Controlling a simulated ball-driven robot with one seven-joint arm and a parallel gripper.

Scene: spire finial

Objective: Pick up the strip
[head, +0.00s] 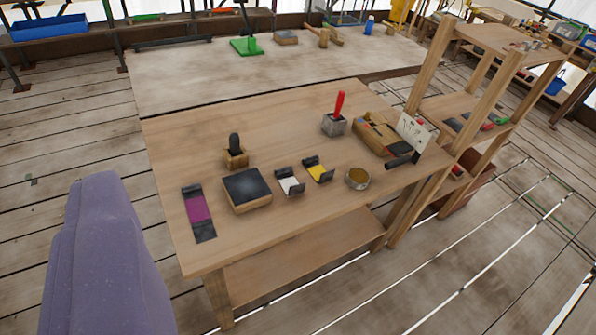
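A flat strip (198,213), magenta in the middle with dark grey ends, lies near the left edge of the wooden table (290,120). It lies lengthwise from back to front, and nothing covers it. Two smaller dark pieces with upturned ends lie further right, one with a white middle (289,182) and one with a yellow middle (318,170). My gripper's fingers do not show in this view.
A dark-topped block (247,190) lies right of the strip, with a black-handled tool in a wooden block (236,152) behind it. A round tin (357,178), a red-handled holder (335,122) and a wooden tray (377,135) stand further right. A wooden shelf (478,80) borders the table's right side.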

